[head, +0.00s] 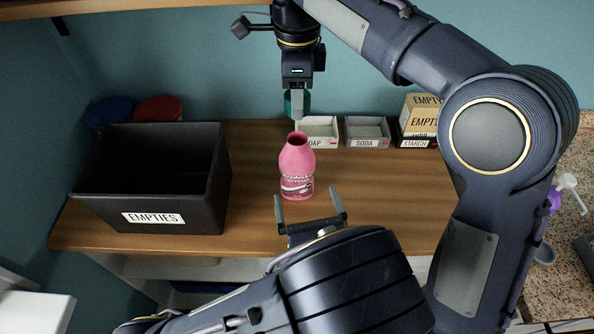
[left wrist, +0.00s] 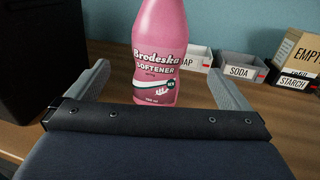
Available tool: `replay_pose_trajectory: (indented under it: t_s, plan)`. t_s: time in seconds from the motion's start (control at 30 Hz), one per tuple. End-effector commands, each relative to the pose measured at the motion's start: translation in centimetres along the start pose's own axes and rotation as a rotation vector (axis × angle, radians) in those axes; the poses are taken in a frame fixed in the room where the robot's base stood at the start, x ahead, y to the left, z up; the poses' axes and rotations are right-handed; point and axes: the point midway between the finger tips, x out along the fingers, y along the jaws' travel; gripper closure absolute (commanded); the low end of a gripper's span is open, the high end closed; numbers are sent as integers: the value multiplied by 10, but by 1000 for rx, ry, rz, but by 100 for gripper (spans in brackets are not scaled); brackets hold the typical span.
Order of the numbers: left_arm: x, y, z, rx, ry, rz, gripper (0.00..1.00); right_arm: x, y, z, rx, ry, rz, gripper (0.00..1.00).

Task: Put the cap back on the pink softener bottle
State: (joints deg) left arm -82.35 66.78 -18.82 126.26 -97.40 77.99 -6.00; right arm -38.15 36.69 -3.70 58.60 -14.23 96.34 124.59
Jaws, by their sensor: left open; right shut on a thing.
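The pink softener bottle (head: 297,172) stands upright and uncapped on the wooden counter, its mouth open at the top. My right gripper (head: 297,112) hangs pointing down just above and behind the mouth, apart from it. It is shut on a teal thing (head: 287,102), mostly hidden behind the finger, which looks like the cap. My left gripper (head: 307,194) is open and empty, low in front of the bottle. In the left wrist view the bottle (left wrist: 160,60) stands beyond and between the open fingers, its top cut off by the frame; the fingers do not clearly touch it.
A black EMPTIES bin (head: 205,180) stands on the left of the counter (head: 385,190). Small labelled trays, SOAP (head: 318,143) and SODA (head: 366,143), and boxes (head: 421,115) line the back. Blue and red round things (head: 158,108) sit behind the bin. The counter right of the bottle is clear.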

Motion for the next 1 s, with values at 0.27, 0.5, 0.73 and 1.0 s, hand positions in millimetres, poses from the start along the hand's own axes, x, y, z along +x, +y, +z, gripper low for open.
replay_pose_trajectory:
  t_s: [0.27, 0.5, 0.73, 1.0]
  plan:
    - [54, 2, 0, 0, 0, 7, 0, 0, 0, 0, 0, 0, 0, 77]
    - [90, 1, 0, 0, 0, 4, 0, 0, 0, 0, 0, 0, 0, 77]
    - [104, 1, 0, 1, 0, 1, 0, 0, 0, 0, 0, 0, 0, 77]
    - [105, 1, 0, 1, 1, 1, 0, 0, 0, 0, 0, 0, 0, 77]
